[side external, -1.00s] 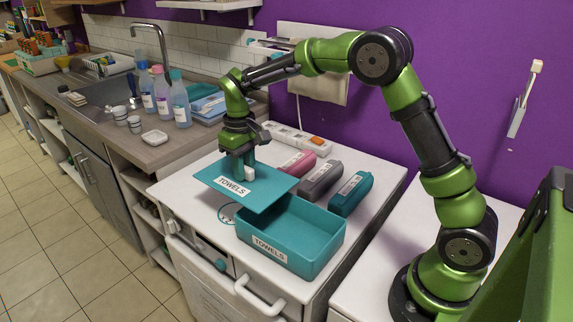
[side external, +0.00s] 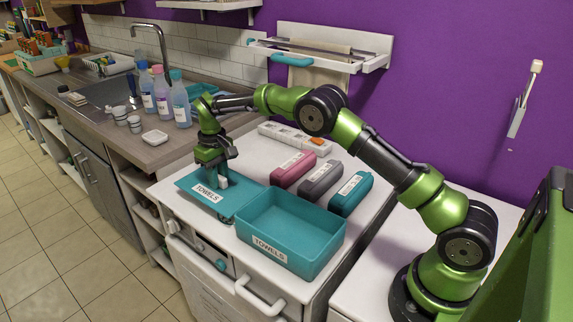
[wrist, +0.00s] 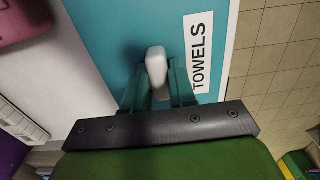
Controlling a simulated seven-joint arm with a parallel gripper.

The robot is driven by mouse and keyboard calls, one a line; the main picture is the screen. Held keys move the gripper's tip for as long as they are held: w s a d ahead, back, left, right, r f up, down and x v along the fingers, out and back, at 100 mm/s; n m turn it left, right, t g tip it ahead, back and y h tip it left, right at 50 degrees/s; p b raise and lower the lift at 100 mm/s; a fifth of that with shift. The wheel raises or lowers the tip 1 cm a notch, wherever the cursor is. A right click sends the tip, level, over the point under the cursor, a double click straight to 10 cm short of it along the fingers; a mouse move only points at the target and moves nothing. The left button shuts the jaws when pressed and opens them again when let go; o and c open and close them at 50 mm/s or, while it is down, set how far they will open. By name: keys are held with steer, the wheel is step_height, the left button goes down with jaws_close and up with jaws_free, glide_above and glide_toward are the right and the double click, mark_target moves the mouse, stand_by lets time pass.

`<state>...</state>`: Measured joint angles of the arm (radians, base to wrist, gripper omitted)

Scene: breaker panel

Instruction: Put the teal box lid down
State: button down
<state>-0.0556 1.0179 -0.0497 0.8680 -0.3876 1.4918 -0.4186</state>
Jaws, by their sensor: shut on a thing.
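The teal box lid (side external: 239,196) with its TOWELS label lies flat and low over the white cabinet top, left of the box. It also fills much of the wrist view (wrist: 116,28). My gripper (side external: 218,182) is above the lid, shut on its pale handle (wrist: 156,65). The open teal box (side external: 291,231), also labelled TOWELS, stands right of the lid and looks empty. The lid's right edge is close to the box's left wall. I cannot tell whether the lid's underside fully touches the cabinet top.
Pink (side external: 293,169), grey (side external: 320,179) and teal (side external: 351,193) cases lie in a row behind the box. A white power strip (side external: 295,137) is at the back by the wall. Bottles (side external: 180,103) stand on the counter at left. The cabinet's front edge is close to the lid.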

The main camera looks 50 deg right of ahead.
mark_target(220, 190)
steer(key=shift+f, duration=2.3)
steer(key=shift+f, duration=0.1)
steer(key=c, duration=0.9)
jaws_free()
